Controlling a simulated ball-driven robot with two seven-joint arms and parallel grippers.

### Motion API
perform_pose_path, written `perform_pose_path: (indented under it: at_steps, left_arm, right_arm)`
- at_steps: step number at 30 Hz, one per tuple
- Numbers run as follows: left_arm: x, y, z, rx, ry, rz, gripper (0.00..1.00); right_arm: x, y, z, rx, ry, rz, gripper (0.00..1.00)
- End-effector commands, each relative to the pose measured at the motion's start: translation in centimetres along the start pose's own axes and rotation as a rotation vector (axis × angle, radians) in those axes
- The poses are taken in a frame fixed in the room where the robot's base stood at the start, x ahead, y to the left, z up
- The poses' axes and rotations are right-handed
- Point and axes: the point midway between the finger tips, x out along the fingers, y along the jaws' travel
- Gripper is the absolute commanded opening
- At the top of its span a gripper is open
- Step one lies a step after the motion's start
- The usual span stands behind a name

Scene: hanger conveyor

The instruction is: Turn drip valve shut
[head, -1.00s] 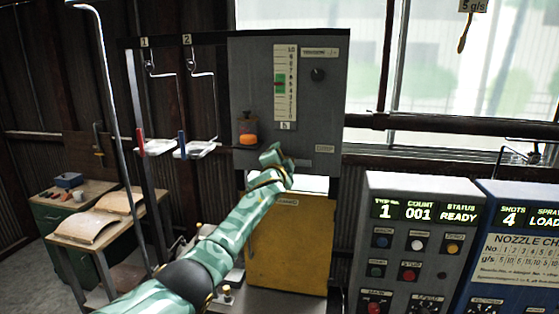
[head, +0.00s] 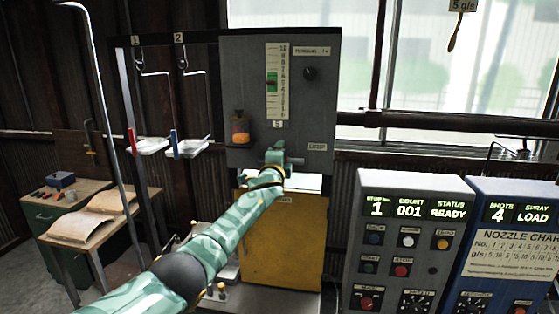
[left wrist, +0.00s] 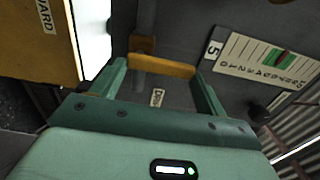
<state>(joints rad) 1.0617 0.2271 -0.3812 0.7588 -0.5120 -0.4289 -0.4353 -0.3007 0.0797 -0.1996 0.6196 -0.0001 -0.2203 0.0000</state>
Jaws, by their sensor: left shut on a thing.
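The drip valve's handle shows as an orange-brown bar (left wrist: 162,67) across the fingertips in the left wrist view. My left gripper (left wrist: 160,74) is shut on this bar, one green finger at each end. In the head view my left gripper (head: 275,155) is at the lower edge of the grey panel (head: 285,120), left of the DRIP label (head: 317,147), and it hides the handle. I cannot tell the handle's exact angle. My right gripper is not in view.
A gauge (head: 276,82) with a green marker and an orange bottle (head: 240,128) are on the panel. A yellow cabinet (head: 280,245) stands below. Hangers with trays (head: 187,147) hang left. Grey (head: 415,240) and blue (head: 515,245) control boxes stand right.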

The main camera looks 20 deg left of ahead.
Motion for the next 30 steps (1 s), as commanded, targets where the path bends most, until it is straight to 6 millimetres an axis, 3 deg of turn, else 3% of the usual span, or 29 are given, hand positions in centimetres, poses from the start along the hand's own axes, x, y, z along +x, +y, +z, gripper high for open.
perform_pose_path:
  at_steps: [8,9,11,12,23,30]
  left_arm:
    - [0.0,0.1,0.0,0.007,-0.001,0.001,0.33]
    - [0.0,0.1,0.0,0.007,-0.001,0.001,0.77]
    - [0.0,0.1,0.0,0.007,-0.001,0.001,0.94]
    - [0.0,0.1,0.0,0.006,-0.001,0.001,0.96]
    - [-0.3,-0.1,0.0,0.004,-0.001,-0.001,0.96]
    - [-3.2,-0.2,0.0,0.003,0.002,-0.001,0.96]
  right_arm:
    - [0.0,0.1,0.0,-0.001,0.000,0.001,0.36]
    - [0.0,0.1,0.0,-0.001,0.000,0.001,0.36]
    - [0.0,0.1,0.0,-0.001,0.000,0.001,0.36]
    - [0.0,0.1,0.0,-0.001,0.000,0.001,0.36]
    - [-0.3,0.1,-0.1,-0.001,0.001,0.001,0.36]
    - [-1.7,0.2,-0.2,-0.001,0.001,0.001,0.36]
